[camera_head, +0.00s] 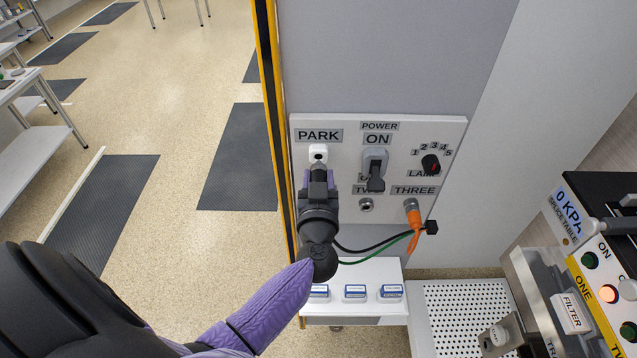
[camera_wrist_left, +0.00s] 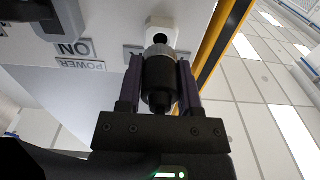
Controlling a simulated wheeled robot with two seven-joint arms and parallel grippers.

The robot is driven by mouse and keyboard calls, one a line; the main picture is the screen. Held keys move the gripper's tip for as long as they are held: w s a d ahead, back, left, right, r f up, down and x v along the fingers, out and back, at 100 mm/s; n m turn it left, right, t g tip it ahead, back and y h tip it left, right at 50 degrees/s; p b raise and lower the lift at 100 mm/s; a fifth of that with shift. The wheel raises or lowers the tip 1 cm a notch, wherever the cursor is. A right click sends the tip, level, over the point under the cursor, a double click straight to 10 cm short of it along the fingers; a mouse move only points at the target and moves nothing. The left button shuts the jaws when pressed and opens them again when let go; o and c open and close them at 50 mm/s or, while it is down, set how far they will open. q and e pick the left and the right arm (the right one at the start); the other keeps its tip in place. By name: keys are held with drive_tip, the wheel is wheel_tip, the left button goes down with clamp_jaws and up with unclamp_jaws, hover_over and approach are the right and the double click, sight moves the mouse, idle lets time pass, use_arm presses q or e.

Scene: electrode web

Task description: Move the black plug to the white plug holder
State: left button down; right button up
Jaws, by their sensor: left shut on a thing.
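The white plug holder (camera_head: 318,152) sits under the PARK label on the wall panel. In the left wrist view the holder (camera_wrist_left: 162,30) has a dark round hole and is directly ahead of the plug. The black plug (camera_wrist_left: 158,82), with a metal collar at its front, is between the two purple fingers. My left gripper (camera_head: 318,180) is shut on the plug, just below the holder in the head view. The plug's tip lines up closely with the holder; whether it touches or is inside, I cannot tell. My right gripper is not in view.
The panel (camera_head: 345,210) also carries a power switch (camera_head: 375,168), a lamp knob (camera_head: 431,163), an empty TWO socket (camera_head: 366,205) and an orange plug (camera_head: 413,220) at THREE. Black and green cables hang below my gripper. A white shelf (camera_head: 350,272) with small boxes is underneath.

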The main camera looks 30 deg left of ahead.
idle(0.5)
use_arm(q)
drive_tip(key=shift+p, duration=0.4)
drive_tip(key=shift+p, duration=0.3)
idle(0.3)
idle(0.4)
drive_tip(key=shift+p, duration=0.3)
drive_tip(key=shift+x, duration=1.35)
drive_tip(key=shift+c, duration=1)
unclamp_jaws()
